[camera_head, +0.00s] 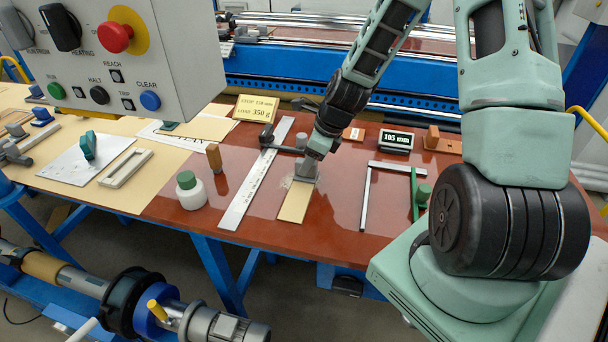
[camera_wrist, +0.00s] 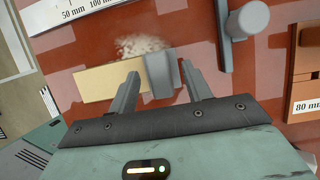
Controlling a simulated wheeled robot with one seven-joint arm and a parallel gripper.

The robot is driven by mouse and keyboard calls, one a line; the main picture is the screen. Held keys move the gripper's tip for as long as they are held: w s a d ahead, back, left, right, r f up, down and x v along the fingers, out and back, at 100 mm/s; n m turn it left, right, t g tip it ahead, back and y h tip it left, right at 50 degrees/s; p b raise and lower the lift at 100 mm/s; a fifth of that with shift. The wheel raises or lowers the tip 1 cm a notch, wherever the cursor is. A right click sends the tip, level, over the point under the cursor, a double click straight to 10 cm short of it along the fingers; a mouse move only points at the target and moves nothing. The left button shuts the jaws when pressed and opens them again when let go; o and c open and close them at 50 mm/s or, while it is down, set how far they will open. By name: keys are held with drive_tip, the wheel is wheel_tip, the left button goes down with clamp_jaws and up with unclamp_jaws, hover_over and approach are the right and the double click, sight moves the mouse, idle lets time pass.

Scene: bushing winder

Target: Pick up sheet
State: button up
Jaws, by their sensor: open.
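A narrow tan sheet (camera_head: 293,205) lies on the red-brown table top, seen below my gripper in the head view. It also shows in the wrist view (camera_wrist: 98,82), left of centre. A grey block (camera_wrist: 160,72) stands at the sheet's right end in the wrist view and hides that end. My gripper (camera_wrist: 158,88) is open, with one finger on each side of the grey block. The left finger overlaps the sheet in the picture. I cannot tell whether the fingers touch either thing. In the head view my gripper (camera_head: 308,165) points down over the sheet's far end.
A long steel ruler (camera_head: 257,172) lies left of the sheet. A green-capped white jar (camera_head: 190,190) stands further left. A pale patch (camera_wrist: 143,45) marks the table beside the block.

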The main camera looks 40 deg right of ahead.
drive_tip(key=shift+x, duration=0.85)
drive_tip(key=c, duration=1.1)
drive_tip(key=shift+o, duration=0.2)
drive_tip(key=shift+r, duration=0.15)
